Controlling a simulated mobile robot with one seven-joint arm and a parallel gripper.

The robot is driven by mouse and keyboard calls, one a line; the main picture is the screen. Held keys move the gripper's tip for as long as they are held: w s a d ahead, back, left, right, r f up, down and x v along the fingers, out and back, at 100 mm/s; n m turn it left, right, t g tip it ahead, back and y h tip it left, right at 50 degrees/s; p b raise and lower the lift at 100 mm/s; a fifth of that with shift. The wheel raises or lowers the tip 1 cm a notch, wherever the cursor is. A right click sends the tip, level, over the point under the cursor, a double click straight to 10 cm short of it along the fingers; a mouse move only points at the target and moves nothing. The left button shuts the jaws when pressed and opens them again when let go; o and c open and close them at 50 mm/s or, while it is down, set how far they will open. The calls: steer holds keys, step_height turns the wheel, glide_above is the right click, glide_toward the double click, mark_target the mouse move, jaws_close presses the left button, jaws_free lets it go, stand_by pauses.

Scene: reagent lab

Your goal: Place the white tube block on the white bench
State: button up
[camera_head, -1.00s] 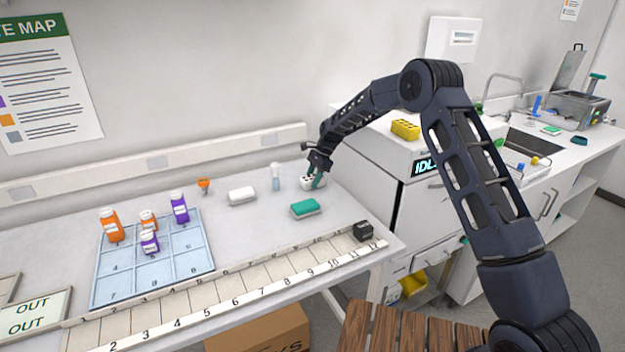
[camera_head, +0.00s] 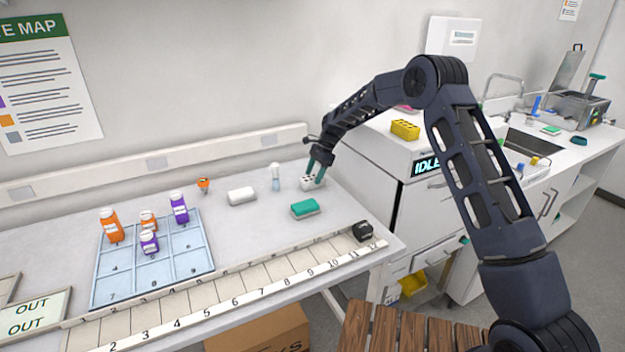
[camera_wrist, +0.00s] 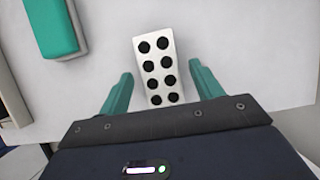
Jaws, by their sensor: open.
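The white tube block (camera_head: 308,184), with two rows of dark round holes, sits on the grey-white table by the wall, near its right end. In the wrist view the block (camera_wrist: 157,66) lies between and beyond the fingertips. My gripper (camera_head: 319,171) is open just above the block, with one green finger on each side; it also shows in the wrist view (camera_wrist: 160,80). It holds nothing. A white-topped bench (camera_head: 560,150) with a sink stands at the right.
A green-and-white block (camera_head: 305,208), a white block (camera_head: 242,196) and a small clear bottle (camera_head: 275,178) stand near the tube block. A dark box (camera_head: 363,231) sits at the numbered strip's right end. A yellow block (camera_head: 405,130) tops the white machine between table and bench.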

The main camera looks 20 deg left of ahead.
steer(key=v, duration=0.9)
steer(key=shift+r, duration=0.2)
steer(key=shift+w+d, duration=0.1)
steer(key=shift+d, duration=0.05)
